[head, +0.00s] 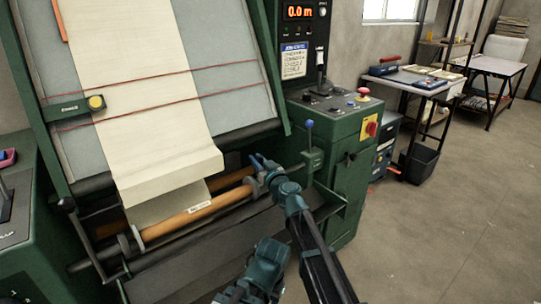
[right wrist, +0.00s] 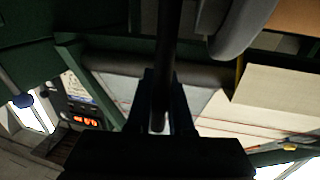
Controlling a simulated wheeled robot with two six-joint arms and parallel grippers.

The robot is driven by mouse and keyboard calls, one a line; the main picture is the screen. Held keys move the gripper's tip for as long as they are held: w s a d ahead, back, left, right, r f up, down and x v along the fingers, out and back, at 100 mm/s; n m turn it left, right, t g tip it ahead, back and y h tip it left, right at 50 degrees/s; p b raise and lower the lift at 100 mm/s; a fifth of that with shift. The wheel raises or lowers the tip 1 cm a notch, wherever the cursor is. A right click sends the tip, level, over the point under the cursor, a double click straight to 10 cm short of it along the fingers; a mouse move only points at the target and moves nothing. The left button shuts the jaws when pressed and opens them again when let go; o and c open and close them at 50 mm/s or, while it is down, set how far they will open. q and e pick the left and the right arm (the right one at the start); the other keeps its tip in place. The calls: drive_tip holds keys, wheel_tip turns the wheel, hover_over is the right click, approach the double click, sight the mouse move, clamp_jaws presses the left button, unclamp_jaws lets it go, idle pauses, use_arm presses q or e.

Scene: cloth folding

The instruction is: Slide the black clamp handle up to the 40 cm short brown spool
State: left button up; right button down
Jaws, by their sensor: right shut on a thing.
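My right gripper (head: 259,162) reaches over the right end of the front brown spool (head: 180,218), which carries a small white label. In the right wrist view its fingers (right wrist: 164,105) are shut on a thin black rod, the black clamp handle (right wrist: 167,45). A grey curved part (right wrist: 238,28) shows beside the handle. In the head view the gripper and its wrist hide most of the handle. Cream cloth (head: 165,185) hangs down to the front spool. A second brown spool (head: 231,178) lies behind it.
The green machine (head: 335,120) has a control panel with a red display (head: 300,12) and a blue-knobbed lever (head: 309,135) near my right gripper. A black-knobbed lever (head: 66,204) stands at the left. The floor (head: 440,220) at the right is clear.

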drive_tip(key=shift+s+a, duration=0.9)
drive_tip(key=c, duration=0.8)
unclamp_jaws()
drive_tip(key=v, duration=1.3)
drive_tip(key=shift+s+d, duration=0.2)
drive_tip(key=shift+s, duration=0.15)
